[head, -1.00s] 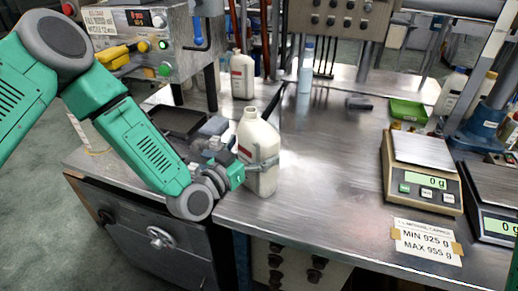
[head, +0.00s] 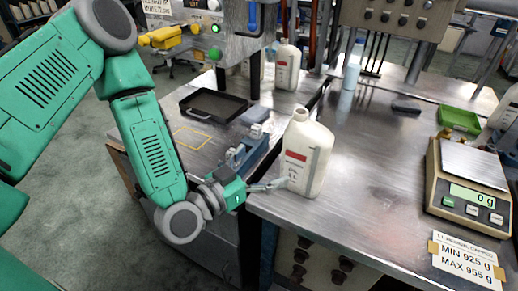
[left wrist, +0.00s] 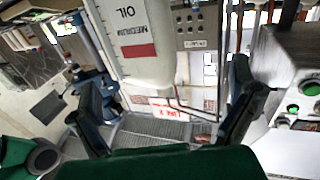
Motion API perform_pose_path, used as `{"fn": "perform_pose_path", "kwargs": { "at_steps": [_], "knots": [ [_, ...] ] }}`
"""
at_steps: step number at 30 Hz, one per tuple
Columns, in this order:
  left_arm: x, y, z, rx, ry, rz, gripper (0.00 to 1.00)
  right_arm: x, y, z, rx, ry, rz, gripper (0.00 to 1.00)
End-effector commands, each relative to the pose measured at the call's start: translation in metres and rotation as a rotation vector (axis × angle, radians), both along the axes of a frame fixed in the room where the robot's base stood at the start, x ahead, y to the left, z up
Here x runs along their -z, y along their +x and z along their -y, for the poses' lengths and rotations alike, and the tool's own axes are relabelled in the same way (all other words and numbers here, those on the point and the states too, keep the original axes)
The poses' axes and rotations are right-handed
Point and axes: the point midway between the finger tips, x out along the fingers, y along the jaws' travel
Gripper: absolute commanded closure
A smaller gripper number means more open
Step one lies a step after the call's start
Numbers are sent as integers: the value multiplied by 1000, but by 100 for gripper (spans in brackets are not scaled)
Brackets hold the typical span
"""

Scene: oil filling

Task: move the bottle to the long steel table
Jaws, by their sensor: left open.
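The white oil bottle (head: 303,165) with a red label stands upright at the left front corner of the long steel table (head: 380,195). My left gripper (head: 276,185) is open just left of the bottle, low by its side. Its fingertips are at or very near the bottle, and I cannot tell whether they touch. In the left wrist view the bottle (left wrist: 125,35), lettered "MEDIUM OIL", lies beyond the spread fingers of the left gripper (left wrist: 162,85). My right gripper is not in view.
A scale (head: 468,190) reading 0 g and a "MIN 925 g MAX 955 g" card (head: 465,263) are at the right. A green tray (head: 459,119) lies behind. Another white bottle (head: 287,67) and a black tray (head: 213,106) are on the left bench. The table's middle is clear.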

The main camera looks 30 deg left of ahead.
Motion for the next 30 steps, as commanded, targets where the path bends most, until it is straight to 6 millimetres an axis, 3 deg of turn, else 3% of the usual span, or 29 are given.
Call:
{"fn": "perform_pose_path", "kwargs": {
  "at_steps": [5,8,11,13,15,19,21,24,30],
  "knots": [
    [-2,-3,7,6,6,-1,0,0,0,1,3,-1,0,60],
    [16,-9,9,28,16,-69,0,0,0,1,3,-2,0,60],
    [66,-32,15,82,49,-282,0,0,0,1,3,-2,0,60],
    [115,-62,15,109,90,-508,0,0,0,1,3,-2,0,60],
    [160,-102,6,101,135,-753,0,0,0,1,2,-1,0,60],
    [215,-179,-27,-1,223,-1153,0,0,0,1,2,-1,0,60],
    [227,-212,-44,-80,263,-1308,0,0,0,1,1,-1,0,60],
    [232,-242,-60,-175,296,-1443,0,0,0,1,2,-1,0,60],
    [232,-254,-65,-226,307,-1499,0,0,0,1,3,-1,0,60]
  ]
}}
